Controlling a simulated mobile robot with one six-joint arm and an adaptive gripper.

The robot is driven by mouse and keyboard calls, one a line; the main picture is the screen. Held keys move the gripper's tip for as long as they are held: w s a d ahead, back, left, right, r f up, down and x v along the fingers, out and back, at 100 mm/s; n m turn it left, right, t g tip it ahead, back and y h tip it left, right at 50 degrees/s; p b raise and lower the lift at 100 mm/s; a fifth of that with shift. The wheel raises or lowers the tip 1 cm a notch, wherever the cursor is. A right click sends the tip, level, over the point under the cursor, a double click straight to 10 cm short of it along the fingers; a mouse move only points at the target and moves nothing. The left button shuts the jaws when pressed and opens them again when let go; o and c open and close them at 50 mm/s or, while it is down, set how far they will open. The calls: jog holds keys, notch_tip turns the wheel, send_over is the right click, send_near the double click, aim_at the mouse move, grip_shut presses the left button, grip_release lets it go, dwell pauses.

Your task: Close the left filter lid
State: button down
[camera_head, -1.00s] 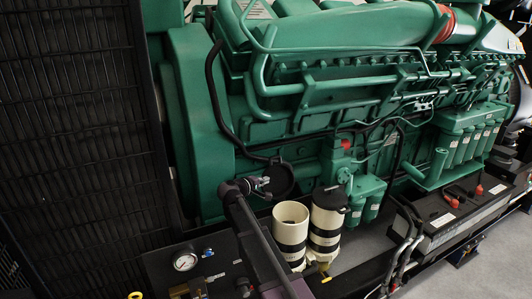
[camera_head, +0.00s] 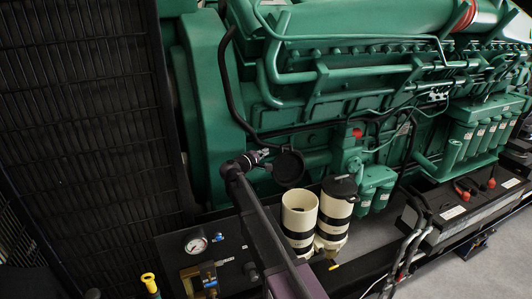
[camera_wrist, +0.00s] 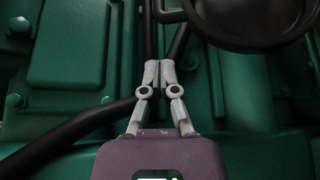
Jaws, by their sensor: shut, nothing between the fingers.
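The left filter is a cream canister with black bands (camera_head: 299,222) and its top is open. Its round black lid (camera_head: 288,168) stands raised above and behind the rim, face towards the camera. The right filter (camera_head: 333,215) is capped by a black lid (camera_head: 340,186). My gripper (camera_head: 266,153) is shut and empty, just left of the raised lid's upper edge. In the wrist view my gripper's fingertips (camera_wrist: 158,64) are together, and the dark lid (camera_wrist: 248,22) is partly cut off at the upper right. Whether the fingers touch it I cannot tell.
The green engine (camera_head: 320,90) fills the space behind. A black hose (camera_wrist: 75,125) crosses behind the fingers in the wrist view. A panel with a pressure gauge (camera_head: 196,242) is at the lower left, a black grille (camera_head: 85,110) at the left, and a battery (camera_head: 465,205) at the right.

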jog(key=x, duration=0.8)
jog(key=shift+w+d+b, duration=0.3)
jog(key=shift+s+a, duration=0.15)
jog(key=shift+a, duration=0.05)
